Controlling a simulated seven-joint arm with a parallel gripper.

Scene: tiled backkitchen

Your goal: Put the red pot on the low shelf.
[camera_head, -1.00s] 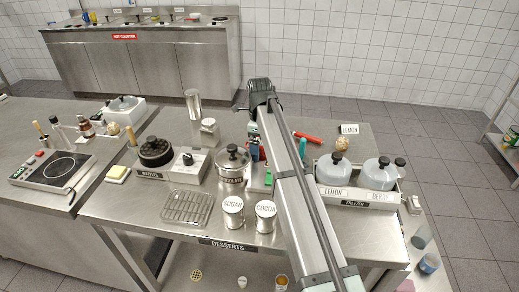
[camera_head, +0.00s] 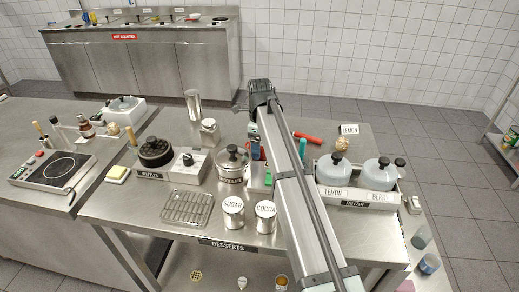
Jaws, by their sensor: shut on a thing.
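I cannot make out a whole red pot. A long red handle-like piece (camera_head: 307,137) shows just right of my arm on the desserts table (camera_head: 150,215); my arm hides what may join it. My arm crosses the table from the lower right to its far edge. My gripper's fingers are not visible, so I cannot see what they hold. A low shelf surface (camera_head: 215,268) shows under the table's front edge, with small items on it; most of it is hidden.
A lidded chocolate pot (camera_head: 232,162), sugar (camera_head: 233,212) and cocoa (camera_head: 265,216) tins and a wire rack (camera_head: 187,208) stand left of my arm. A rack (camera_head: 507,140) stands at the far right.

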